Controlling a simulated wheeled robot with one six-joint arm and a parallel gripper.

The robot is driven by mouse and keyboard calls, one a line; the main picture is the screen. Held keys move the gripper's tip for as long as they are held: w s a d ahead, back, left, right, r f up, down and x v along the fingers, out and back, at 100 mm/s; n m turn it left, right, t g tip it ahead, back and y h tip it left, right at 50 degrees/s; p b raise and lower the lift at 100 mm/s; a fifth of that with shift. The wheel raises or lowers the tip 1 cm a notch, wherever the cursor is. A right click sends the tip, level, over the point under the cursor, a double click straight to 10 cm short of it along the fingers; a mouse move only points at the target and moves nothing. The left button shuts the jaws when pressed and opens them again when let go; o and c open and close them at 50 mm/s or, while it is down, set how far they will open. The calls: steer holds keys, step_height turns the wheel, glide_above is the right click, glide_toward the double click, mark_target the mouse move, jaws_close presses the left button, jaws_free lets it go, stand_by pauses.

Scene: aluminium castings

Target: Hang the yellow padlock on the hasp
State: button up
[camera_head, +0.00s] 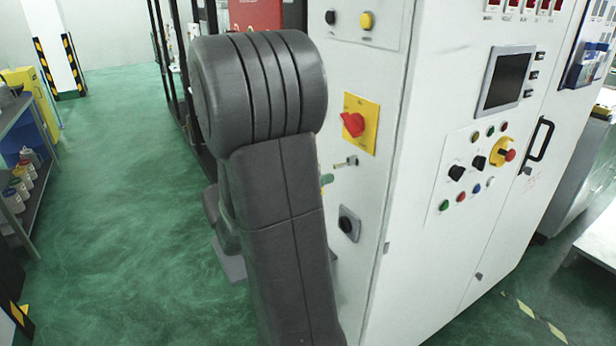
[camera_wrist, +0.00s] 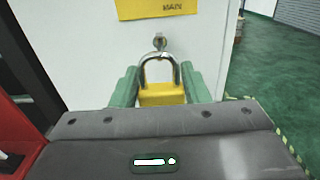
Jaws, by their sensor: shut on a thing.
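The yellow padlock (camera_wrist: 162,94) is upright between the two green fingers of my gripper (camera_wrist: 158,72) in the wrist view. My gripper is shut on its body, and the silver shackle points up toward the cabinet. The small metal hasp (camera_wrist: 159,42) sticks out of the white panel just above the shackle's top. The two look very close or overlapping; I cannot tell whether the shackle is through the hasp. In the head view the hasp (camera_head: 347,163) shows below the red switch. My arm hides the padlock and most of my gripper there; only a bit of green finger (camera_head: 327,179) shows.
A shelf with bottles (camera_head: 22,180) stands at the far left. Green floor between is clear.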

steer(key=shift+f+b+x, duration=0.15)
steer(key=shift+x, duration=1.25)
steer(key=shift+f+b+x, duration=0.1)
steer(key=shift+b+x, duration=0.05)
steer(key=shift+x, duration=1.3)
steer(key=shift+w+d+f+b, duration=0.45)
steer(key=shift+d+f+b, duration=0.05)
steer(key=shift+d, duration=0.15)
steer(key=o, duration=1.1)
steer(key=shift+a, duration=0.15)
steer(key=b+v, duration=0.3)
steer(key=v, duration=1)
steer(key=shift+s+a, duration=0.2)
steer(key=shift+s, duration=0.05)
steer(key=shift+p+x, duration=1.5)
steer(key=shift+x, duration=5.4)
